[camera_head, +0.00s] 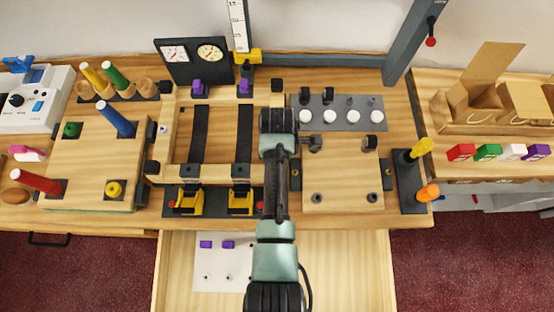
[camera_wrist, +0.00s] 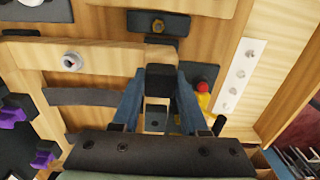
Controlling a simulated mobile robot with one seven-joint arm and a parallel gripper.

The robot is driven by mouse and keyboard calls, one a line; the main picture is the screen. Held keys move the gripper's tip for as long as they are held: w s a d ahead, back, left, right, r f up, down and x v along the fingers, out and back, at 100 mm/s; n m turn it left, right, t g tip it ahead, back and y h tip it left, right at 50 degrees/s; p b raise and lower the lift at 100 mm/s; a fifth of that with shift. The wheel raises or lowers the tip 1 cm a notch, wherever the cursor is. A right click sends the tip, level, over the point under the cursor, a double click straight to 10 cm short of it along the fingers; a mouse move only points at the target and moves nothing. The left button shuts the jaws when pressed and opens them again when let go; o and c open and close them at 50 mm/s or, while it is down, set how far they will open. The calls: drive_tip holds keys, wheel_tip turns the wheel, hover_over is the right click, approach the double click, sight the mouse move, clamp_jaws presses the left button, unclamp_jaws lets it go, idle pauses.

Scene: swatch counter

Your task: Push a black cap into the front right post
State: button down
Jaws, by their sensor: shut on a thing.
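In the wrist view, my gripper (camera_wrist: 160,88) is shut on a black cap (camera_wrist: 163,78). The cap sits between the blue-grey fingertips, at the end of a wooden post (camera_wrist: 105,60) with a pale round fitting (camera_wrist: 72,62) on it. The cap seems to touch the post end, but I cannot tell how deep it sits. In the head view, my arm hides the gripper, the held cap and the front right corner of the wooden frame (camera_head: 215,172). Other black caps show at the frame's front left (camera_head: 152,167) and back right (camera_head: 277,85).
Yellow toggle clamps (camera_head: 188,200) stand along the frame's front, purple ones (camera_head: 199,88) at its back. A wooden board with dark fittings (camera_head: 343,180) lies right of my arm. An open drawer (camera_head: 340,270) extends in front and holds a white sheet (camera_head: 222,262).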

drive_tip(key=shift+f, duration=0.3)
